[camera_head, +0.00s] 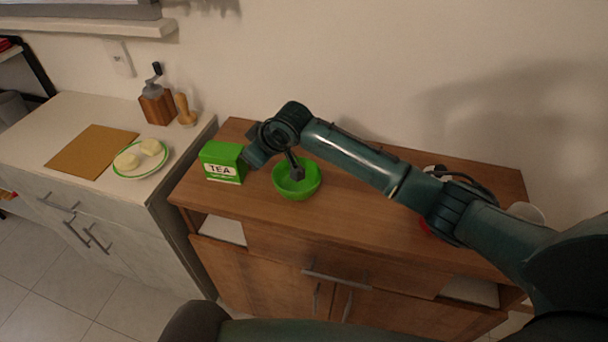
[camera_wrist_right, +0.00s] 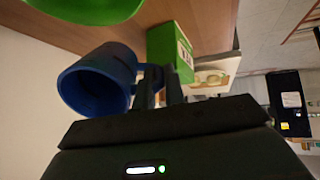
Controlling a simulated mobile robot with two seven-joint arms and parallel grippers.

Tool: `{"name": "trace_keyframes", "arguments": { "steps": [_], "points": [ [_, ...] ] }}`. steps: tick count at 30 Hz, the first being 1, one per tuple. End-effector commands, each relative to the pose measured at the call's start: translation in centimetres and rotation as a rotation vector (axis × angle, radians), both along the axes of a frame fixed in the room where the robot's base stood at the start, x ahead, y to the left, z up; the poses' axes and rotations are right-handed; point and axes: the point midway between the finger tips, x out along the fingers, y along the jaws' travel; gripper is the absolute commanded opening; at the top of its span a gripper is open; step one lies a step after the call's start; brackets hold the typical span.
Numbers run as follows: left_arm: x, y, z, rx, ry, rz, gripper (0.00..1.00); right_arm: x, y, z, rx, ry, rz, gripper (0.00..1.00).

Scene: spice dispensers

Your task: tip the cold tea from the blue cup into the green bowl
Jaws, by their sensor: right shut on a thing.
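The green bowl (camera_head: 300,191) stands on the wooden cabinet, right of the green tea box (camera_head: 222,163). My right arm reaches over from the right, with its hand above the bowl's left and back side. In the right wrist view my right gripper (camera_wrist_right: 158,84) is shut on the handle of the blue cup (camera_wrist_right: 98,80). The cup is tilted and its mouth shows; the inside is dark and I cannot see any tea. The bowl (camera_wrist_right: 95,10) is at the top of that view, close to the cup. In the head view the cup is hidden. My left gripper is not in view.
The wooden cabinet top (camera_head: 350,232) is clear in front of the bowl. Things at its right end are mostly behind my arm. On the left counter are a cutting board (camera_head: 92,151), a plate (camera_head: 140,175) with pale food, and a grinder (camera_head: 157,103).

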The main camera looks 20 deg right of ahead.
Motion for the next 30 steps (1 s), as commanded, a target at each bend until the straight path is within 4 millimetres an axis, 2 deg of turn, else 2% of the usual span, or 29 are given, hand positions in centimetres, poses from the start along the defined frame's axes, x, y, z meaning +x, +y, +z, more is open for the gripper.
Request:
{"name": "trace_keyframes", "arguments": {
  "steps": [30],
  "points": [
    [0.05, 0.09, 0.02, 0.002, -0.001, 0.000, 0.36, 0.42, 0.95, 0.19, 0.066, -0.123, 0.017, 0.00]
  ]
}}
